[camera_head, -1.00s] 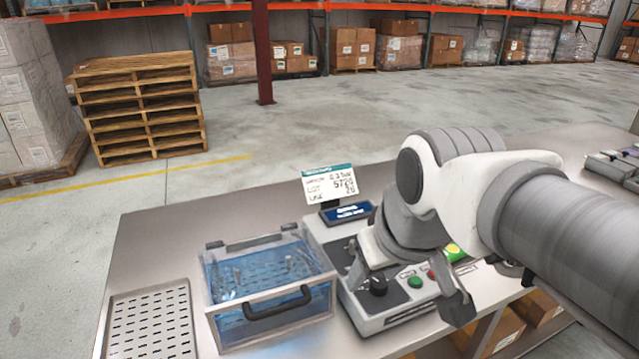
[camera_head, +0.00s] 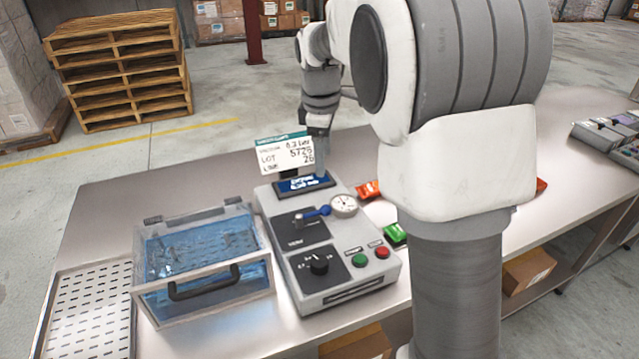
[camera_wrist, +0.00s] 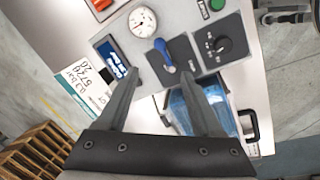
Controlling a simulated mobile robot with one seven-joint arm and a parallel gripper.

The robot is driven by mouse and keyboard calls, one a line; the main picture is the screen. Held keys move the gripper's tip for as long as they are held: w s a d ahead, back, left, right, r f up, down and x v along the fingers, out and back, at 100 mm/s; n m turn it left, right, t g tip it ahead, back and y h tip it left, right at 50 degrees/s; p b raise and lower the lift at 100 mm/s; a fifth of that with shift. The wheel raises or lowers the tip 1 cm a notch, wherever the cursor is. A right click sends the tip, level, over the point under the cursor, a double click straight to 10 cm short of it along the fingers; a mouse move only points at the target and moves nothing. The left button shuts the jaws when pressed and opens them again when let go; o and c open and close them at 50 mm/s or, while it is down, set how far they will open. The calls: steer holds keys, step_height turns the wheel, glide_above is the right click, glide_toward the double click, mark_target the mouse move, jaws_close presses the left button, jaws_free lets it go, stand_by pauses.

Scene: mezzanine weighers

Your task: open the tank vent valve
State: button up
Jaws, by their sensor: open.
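The vent valve is a small blue lever (camera_head: 312,213) on a dark plate of the grey control console (camera_head: 376,290), beside a round gauge (camera_head: 343,204). The blue lever shows in the wrist view (camera_wrist: 163,54) ahead of the fingertips and apart from them. My gripper (camera_wrist: 162,80) is open and empty. In the head view my gripper (camera_head: 320,132) is at the console's far end, and the label card partly hides its fingers. The clear tank (camera_head: 205,305) with blue water stands left of the console, its lid down.
A label card (camera_head: 286,155) and a small blue display (camera_head: 305,184) stand at the console's back. A black knob (camera_head: 318,264), green button (camera_head: 359,260) and red button (camera_head: 382,252) are at its front. A perforated tray (camera_head: 88,310) lies left of the tank.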

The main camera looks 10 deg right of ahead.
mark_target(325, 207)
steer(key=w+f, duration=0.1)
steer(key=f, duration=0.4)
steer(key=w+f, duration=0.1)
steer(key=f, duration=0.5)
steer(key=w+d+f, duration=0.1)
steer(key=f, duration=0.5)
steer(key=shift+w+d+f+b, duration=0.1)
steer(key=shift+b, duration=0.3)
steer(key=shift+c, duration=0.2)
jaws_close()
stand_by(0.4)
